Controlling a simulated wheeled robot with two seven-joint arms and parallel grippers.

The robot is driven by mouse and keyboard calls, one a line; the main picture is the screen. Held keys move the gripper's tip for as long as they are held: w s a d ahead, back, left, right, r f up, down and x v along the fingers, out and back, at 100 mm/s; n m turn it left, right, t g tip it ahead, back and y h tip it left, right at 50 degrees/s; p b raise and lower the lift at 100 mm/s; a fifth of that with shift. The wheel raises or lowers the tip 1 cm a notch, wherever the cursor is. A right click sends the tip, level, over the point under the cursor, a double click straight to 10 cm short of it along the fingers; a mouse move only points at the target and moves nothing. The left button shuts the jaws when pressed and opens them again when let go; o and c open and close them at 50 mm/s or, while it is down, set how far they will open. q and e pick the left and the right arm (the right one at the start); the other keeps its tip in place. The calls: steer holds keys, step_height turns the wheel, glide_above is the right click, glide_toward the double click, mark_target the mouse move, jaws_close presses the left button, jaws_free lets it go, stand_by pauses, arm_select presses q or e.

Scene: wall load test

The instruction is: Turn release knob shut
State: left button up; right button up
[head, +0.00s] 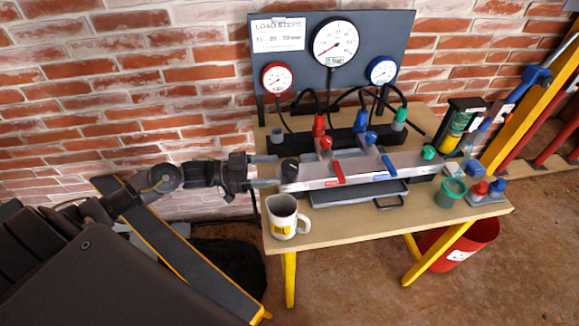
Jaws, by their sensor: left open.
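A silver-grey pump block (352,171) lies along the table, with a black round knob (290,165) at its left end; this looks like the release knob. My left gripper (277,171) comes in from the left, level, with its two fingers apart. Its fingertips are right at the knob's left side; I cannot tell whether they touch it or straddle it. Nothing shows between the fingers. The knob's turned position is too small to tell. My right gripper is not in view.
A white mug (284,216) stands just below the gripper at the wooden table's (345,228) front left. A gauge panel (290,62) rises behind. Red (337,171) and blue (388,163) levers sit on the block. A green cup (451,192) is at right, a red bucket (462,243) below.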

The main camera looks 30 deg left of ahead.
mark_target(290, 168)
arm_select(q)
steer(key=x, duration=0.4)
steer(key=shift+w+d+r+p, duration=0.1)
steer(key=shift+w+d+p, duration=0.1)
steer(key=shift+p, duration=0.1)
steer(key=shift+w+d, duration=0.3)
steer(key=shift+d, duration=0.3)
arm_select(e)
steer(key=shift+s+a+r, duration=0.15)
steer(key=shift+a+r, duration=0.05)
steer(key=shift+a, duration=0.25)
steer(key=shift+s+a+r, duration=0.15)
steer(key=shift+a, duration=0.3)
arm_select(q)
steer(key=shift+c, duration=0.3)
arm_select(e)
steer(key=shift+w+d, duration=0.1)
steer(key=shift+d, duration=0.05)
